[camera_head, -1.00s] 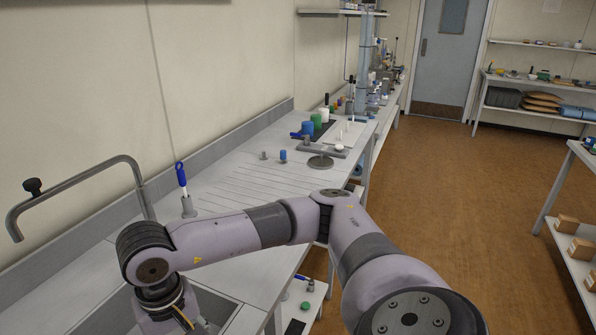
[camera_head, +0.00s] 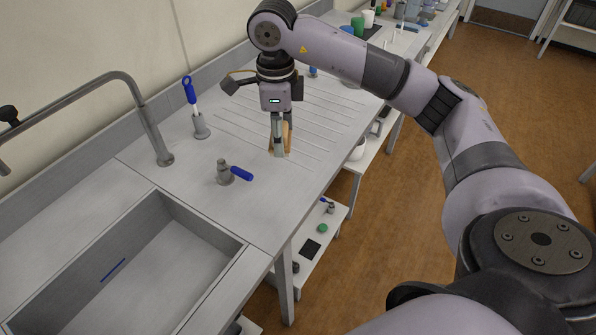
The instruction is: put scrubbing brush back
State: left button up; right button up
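My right gripper (camera_head: 281,150) points down over the ribbed draining board (camera_head: 235,122), with its fingertips close to the surface. A tan, wood-coloured piece (camera_head: 288,139), possibly the scrubbing brush, shows at the fingers and is partly hidden by them. I cannot tell whether it is gripped or just beside them. A blue-handled brush (camera_head: 189,91) stands tilted in a grey holder (camera_head: 201,127) near the wall. A grey fitting (camera_head: 223,172) with a blue handle (camera_head: 241,174) pointing right is nearer the sink. My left gripper is not in view.
An empty-looking sink (camera_head: 150,270) with a thin blue item (camera_head: 112,270) is at lower left, under a grey tap (camera_head: 155,135). A low shelf (camera_head: 315,240) with small items is below the bench edge. Green and white containers stand at the far end.

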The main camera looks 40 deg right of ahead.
jog(key=w+d+r+m, duration=0.3)
jog(key=d+r+m, duration=0.1)
jog(key=m, duration=0.6)
jog(key=f+p, duration=0.1)
jog(key=f, duration=0.6)
jog(key=f+p, duration=0.1)
jog(key=f, duration=0.7)
jog(key=shift+s+d+f, duration=0.2)
jog(key=shift+f, duration=0.1)
jog(key=shift+f+p, duration=0.55)
jog(key=shift+f, duration=1.8)
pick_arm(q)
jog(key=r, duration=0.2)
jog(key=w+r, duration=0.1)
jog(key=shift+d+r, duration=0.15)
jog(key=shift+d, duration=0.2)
